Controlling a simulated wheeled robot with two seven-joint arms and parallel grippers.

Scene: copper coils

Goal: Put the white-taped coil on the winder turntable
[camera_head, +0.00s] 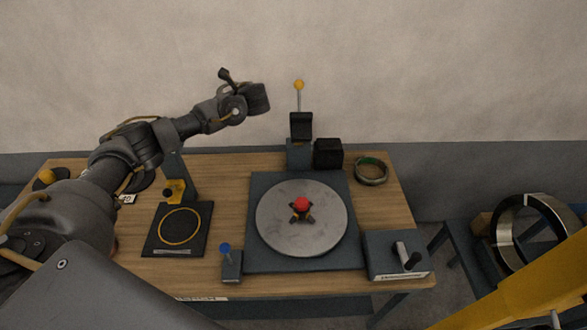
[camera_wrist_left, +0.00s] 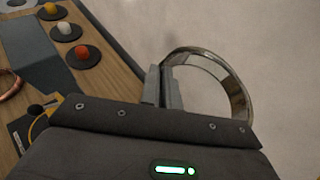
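The turntable (camera_head: 270,225) is a round grey plate on a dark base, with a red-topped hub (camera_head: 301,204) and no coil on it. My left gripper (camera_wrist_left: 163,88) is raised over the back of the table in the head view. In the left wrist view its fingers are close together at the near rim of a metallic coil (camera_wrist_left: 240,95). Another upright coil (camera_head: 506,235), with a pale band and dark parts, is at the far right. My right gripper is not in view.
A green-marked coil (camera_head: 371,171) lies at the back right. A yellow beam (camera_head: 525,290) crosses the lower right. Yellow, white and red knobs (camera_wrist_left: 82,52) stand at the table's left.

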